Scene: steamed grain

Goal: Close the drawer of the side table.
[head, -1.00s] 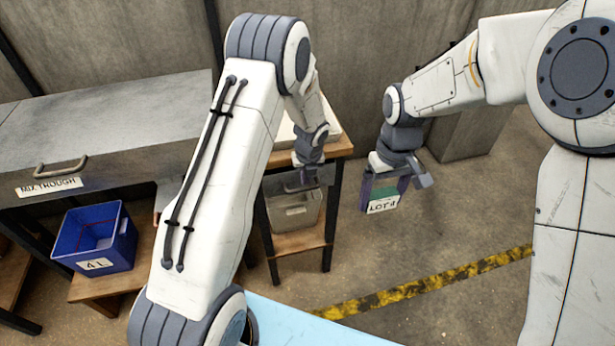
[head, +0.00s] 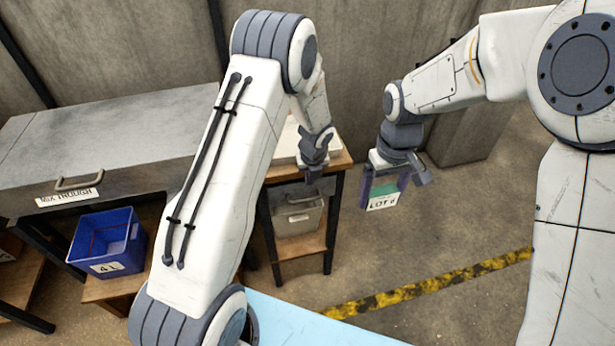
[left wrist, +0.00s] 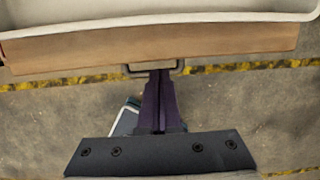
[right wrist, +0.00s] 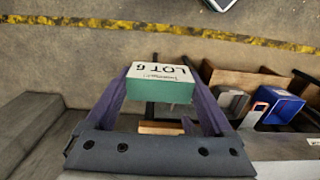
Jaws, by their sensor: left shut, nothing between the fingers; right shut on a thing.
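The side table (head: 340,164) is a small wooden table with dark legs, right of my left arm in the head view. In the left wrist view its wooden edge (left wrist: 60,58) runs across the top, with a dark handle (left wrist: 178,68) on the near side. No open drawer cavity shows there; my arm partly hides the front in the head view. My left gripper (head: 312,178) is shut and empty, its fingertips (left wrist: 158,74) at the handle; contact is unclear. My right gripper (head: 384,190) is shut on a green and white box (head: 383,201) labelled LOT 6.
A white tray (left wrist: 200,16) lies on the side table. A grey bin (head: 298,216) stands on its lower shelf. A blue bin (head: 118,262) stands below a grey trough (head: 100,140) at left. Floor right of the table is clear, crossed by yellow-black tape (head: 430,284).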

